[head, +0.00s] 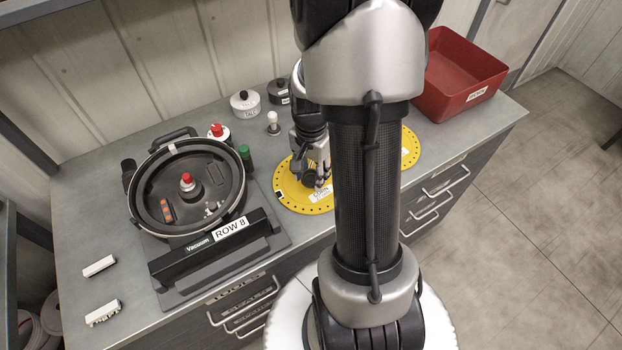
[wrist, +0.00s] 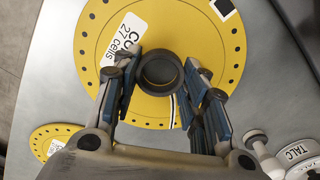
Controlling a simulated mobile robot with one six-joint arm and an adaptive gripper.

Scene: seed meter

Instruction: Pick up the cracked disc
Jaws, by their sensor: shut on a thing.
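A yellow seed disc (head: 291,199) with a ring of small holes and a white label lies under my gripper in the head view. In the wrist view the same disc (wrist: 105,85) reads "27 cells" and has a dark raised hub ring. A thin dark line beside a pale strip runs out from the hub; I cannot tell if it is a crack. My gripper (wrist: 163,72) is shut on this hub, fingers at either side. I cannot tell whether the disc is clear of the bench. A second yellow disc (head: 411,149) is partly hidden behind my arm; it also shows in the wrist view (wrist: 50,138).
A round vacuum meter housing (head: 152,205) with a "ROW 8" label stands left of the disc. A red bin (head: 437,95) is at the back right. A talc tin (head: 244,104), a dark tin (head: 278,93) and a white-topped knob (head: 273,124) stand behind.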

